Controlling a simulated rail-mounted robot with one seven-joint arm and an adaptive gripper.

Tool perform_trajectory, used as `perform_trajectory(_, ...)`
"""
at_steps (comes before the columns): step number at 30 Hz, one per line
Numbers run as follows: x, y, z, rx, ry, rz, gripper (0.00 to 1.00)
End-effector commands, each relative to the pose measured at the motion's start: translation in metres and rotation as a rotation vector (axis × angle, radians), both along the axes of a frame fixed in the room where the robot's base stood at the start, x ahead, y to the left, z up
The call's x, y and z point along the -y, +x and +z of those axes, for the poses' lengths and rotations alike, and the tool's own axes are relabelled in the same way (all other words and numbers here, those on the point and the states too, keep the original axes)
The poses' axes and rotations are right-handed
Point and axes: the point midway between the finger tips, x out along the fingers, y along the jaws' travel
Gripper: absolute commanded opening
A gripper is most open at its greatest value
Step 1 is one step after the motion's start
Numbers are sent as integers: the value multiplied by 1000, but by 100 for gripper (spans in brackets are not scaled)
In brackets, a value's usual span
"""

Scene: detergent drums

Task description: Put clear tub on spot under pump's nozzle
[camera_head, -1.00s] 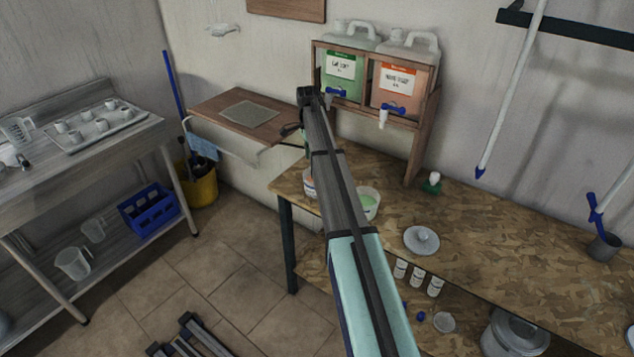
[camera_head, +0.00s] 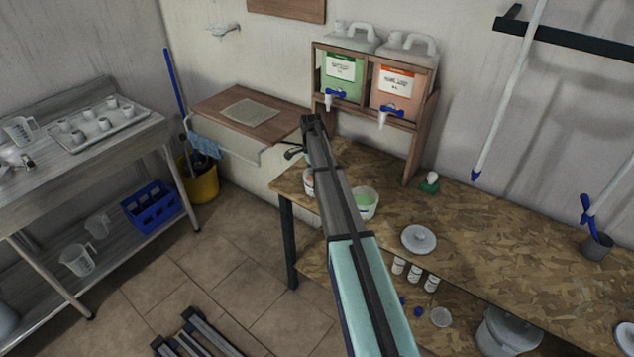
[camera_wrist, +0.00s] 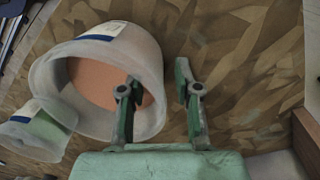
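In the wrist view, a translucent tub (camera_wrist: 148,55) with a white and blue label shows an orange surface inside its rim. A second translucent tub (camera_wrist: 48,143), with green inside, stands at the left. My gripper (camera_wrist: 158,92) is open; its left finger overlaps the orange tub's opening and its right finger shows outside the wall. I cannot tell whether either finger touches it. In the head view my arm hides the gripper; a tub with green inside (camera_head: 364,204) shows beside the arm. A small green bottle with a white top (camera_head: 430,183), perhaps the pump, stands right. I cannot make out a marked spot.
A wooden rack (camera_head: 424,140) holds two jugs with blue taps above the chipboard bench (camera_head: 490,235). A round lid (camera_head: 419,239) lies on the bench. The bench is mostly clear right of it.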

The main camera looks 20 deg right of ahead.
Motion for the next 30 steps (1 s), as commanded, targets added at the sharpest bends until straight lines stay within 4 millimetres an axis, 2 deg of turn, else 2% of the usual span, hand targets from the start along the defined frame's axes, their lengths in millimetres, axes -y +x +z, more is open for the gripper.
perform_trajectory(5,0,0,-1,0,0,0,33)
perform_trajectory(6,0,0,-1,0,0,0,19)
perform_trajectory(8,0,0,-1,0,0,0,0)
perform_trajectory(30,0,0,5,1,0,0,0)
